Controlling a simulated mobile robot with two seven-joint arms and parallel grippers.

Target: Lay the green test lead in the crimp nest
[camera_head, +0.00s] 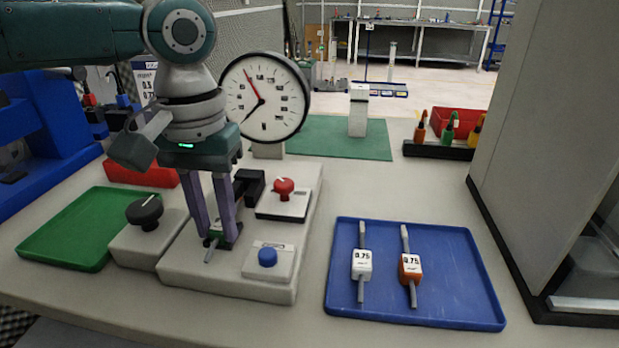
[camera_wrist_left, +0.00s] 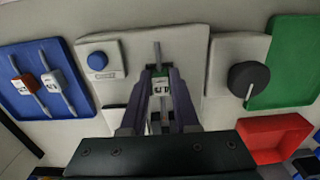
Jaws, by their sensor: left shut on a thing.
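The green test lead (camera_wrist_left: 160,74) is between the fingers of my left gripper (camera_head: 221,238), with a pale label and a grey rod showing in the left wrist view. My left gripper is shut on it and points straight down, low over the grey crimp station (camera_head: 185,268). In the head view the fingers hide most of the lead; its grey rod (camera_head: 211,250) sticks out toward the front. The crimp nest is hidden behind the fingertips and lead. I cannot tell whether the lead touches the nest. My right gripper is not in view.
The station has a blue button (camera_head: 267,257), a black knob (camera_head: 145,211) and a red knob (camera_head: 284,187). A blue tray (camera_head: 451,310) at right holds a white lead (camera_head: 361,264) and an orange lead (camera_head: 410,267). The green tray (camera_head: 66,232) is empty.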

